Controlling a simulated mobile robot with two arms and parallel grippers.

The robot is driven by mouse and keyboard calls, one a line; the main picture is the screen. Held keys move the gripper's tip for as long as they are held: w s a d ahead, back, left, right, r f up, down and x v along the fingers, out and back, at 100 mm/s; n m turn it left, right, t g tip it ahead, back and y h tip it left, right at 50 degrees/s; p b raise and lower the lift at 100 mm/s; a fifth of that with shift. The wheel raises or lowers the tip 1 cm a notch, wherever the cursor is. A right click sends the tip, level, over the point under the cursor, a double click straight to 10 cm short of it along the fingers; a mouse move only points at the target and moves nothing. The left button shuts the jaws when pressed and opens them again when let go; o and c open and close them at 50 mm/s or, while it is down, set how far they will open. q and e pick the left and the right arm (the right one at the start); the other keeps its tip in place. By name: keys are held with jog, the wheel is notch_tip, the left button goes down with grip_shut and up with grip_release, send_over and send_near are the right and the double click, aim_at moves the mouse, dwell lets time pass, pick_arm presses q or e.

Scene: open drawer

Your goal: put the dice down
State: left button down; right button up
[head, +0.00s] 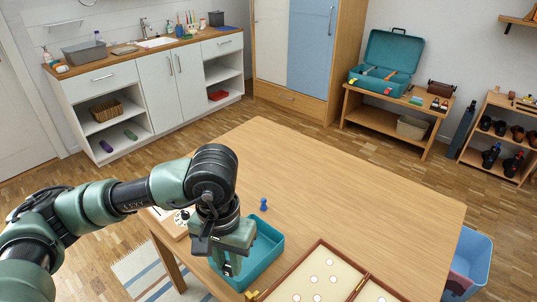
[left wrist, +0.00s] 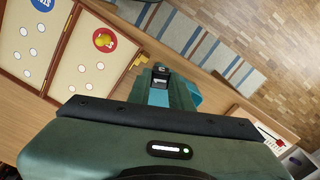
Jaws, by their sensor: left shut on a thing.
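My left gripper (head: 230,268) reaches down over the teal tray (head: 266,245), with its fingertips low inside or just above it. It is shut on a small pale thing with dark marks, which looks like the dice; the fingers hide most of it. In the left wrist view the gripper (left wrist: 160,80) points away from the camera, with the teal tray (left wrist: 193,96) partly hidden behind it. I cannot tell whether the dice touches the tray floor. My right gripper is not in view.
An open game board (head: 318,278) lies right of the tray. A yellow pawn (left wrist: 104,40) stands on it. A blue pawn (head: 264,205) stands behind the tray on the wooden table (head: 360,200), whose far part is clear. A blue bin (head: 468,262) stands beyond the right edge.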

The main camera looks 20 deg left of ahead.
pick_arm(q)
jog(key=w+a+r+n, duration=0.2)
jog(key=w+a+n, duration=0.5)
jog(key=w+a+r+n, duration=0.3)
jog(key=w+a+n, duration=0.3)
jog(key=w, duration=0.2)
jog(key=f, duration=1.5)
jog(key=shift+s+a+f, duration=0.15)
jog(key=shift+a, duration=0.1)
jog(key=shift+n, duration=0.3)
notch_tip(320, 180, down, 4)
jog(key=shift+f+p, duration=0.2)
jog(key=shift+p, duration=0.1)
jog(key=shift+f, duration=0.25)
jog(key=c, duration=1.3)
grip_release()
